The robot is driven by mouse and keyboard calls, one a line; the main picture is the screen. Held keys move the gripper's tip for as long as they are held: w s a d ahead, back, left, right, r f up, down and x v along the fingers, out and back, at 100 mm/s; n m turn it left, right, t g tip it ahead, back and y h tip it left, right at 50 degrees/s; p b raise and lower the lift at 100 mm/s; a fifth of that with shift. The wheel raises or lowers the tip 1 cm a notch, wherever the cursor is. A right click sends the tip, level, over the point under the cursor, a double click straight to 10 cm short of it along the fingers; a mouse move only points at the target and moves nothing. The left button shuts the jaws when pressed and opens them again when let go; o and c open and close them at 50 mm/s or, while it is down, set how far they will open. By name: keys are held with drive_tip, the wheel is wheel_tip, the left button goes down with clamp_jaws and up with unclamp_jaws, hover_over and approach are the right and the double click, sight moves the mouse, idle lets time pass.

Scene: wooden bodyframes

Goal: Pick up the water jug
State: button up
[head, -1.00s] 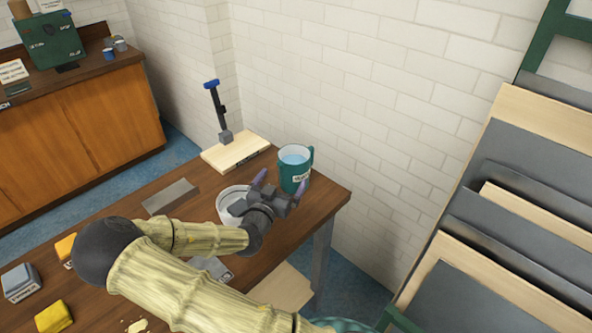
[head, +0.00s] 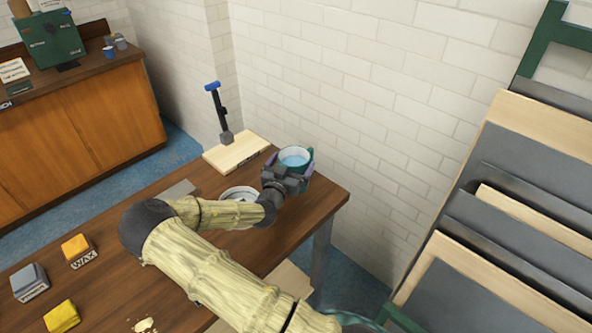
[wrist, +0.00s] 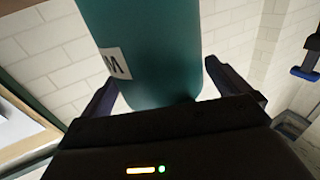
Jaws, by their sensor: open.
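The water jug (head: 294,160) is a teal jug with pale blue water showing at its open top. It stands upright on the wooden table near the far right corner, by the wall. My gripper (head: 289,170) is open, with one finger on each side of the jug. In the wrist view the jug (wrist: 150,50) fills the space between the two fingers of my gripper (wrist: 172,90), and part of a white label shows on it. The gripper and wrist hide the jug's lower front in the head view.
A white bowl-like container (head: 238,193) stands just left of my wrist, partly hidden. A pale wooden board with an upright blue-topped clamp (head: 222,120) is behind it. A yellow wax block (head: 77,246) and a grey block (head: 29,282) lie at the left. A brick wall is close behind.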

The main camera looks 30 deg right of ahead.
drive_tip(key=shift+x, duration=0.8)
drive_tip(key=shift+a, duration=0.1)
drive_tip(key=c, duration=1.8)
drive_tip(key=shift+s+r, duration=0.1)
